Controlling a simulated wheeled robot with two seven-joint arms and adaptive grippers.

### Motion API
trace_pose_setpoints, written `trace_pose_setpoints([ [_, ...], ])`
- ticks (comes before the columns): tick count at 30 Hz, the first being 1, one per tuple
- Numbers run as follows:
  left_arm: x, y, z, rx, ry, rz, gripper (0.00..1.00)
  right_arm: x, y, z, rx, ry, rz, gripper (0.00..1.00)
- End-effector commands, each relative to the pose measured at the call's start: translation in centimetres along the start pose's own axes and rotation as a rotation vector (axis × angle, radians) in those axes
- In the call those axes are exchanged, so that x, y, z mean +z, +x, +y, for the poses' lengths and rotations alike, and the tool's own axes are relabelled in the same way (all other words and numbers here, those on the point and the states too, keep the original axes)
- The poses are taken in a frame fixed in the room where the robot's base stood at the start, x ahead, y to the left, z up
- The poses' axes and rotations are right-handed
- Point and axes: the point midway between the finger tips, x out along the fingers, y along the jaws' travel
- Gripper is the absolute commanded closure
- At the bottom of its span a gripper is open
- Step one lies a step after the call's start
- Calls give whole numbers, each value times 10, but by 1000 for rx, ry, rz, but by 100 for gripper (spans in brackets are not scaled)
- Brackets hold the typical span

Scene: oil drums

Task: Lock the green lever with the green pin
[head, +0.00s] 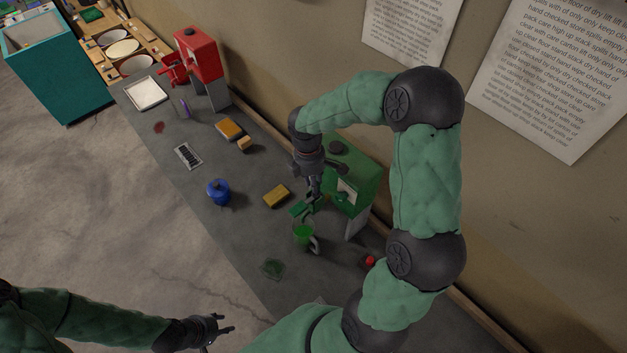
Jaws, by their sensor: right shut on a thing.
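The green dispenser (361,186) stands against the wall on the grey bench. A green part (301,209) juts from its front, above a green mug (303,236). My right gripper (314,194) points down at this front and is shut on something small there. Its fingers and the arm hide the contact, so I cannot tell lever from pin. I cannot make out the green pin separately. My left gripper (225,328) is open and empty, low in the picture, off the bench's front edge.
A yellow sponge (276,196), a blue pot (218,192) and a green pad (271,268) lie near the mug. A small red object (369,261) is right of it. A red dispenser (203,56) and a white tray (146,93) stand further back.

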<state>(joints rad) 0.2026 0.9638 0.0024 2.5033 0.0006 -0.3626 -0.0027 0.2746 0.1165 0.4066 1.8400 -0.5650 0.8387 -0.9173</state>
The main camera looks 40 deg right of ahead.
Motion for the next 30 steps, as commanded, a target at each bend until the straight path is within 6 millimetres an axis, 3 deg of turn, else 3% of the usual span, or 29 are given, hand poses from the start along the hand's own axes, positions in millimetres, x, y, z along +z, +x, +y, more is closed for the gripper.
trace_pose_setpoints([
  [30, 0, 10, -4, 0, 0, 0, 60, -1, 16, 1, 0, 1, 0, 100],
])
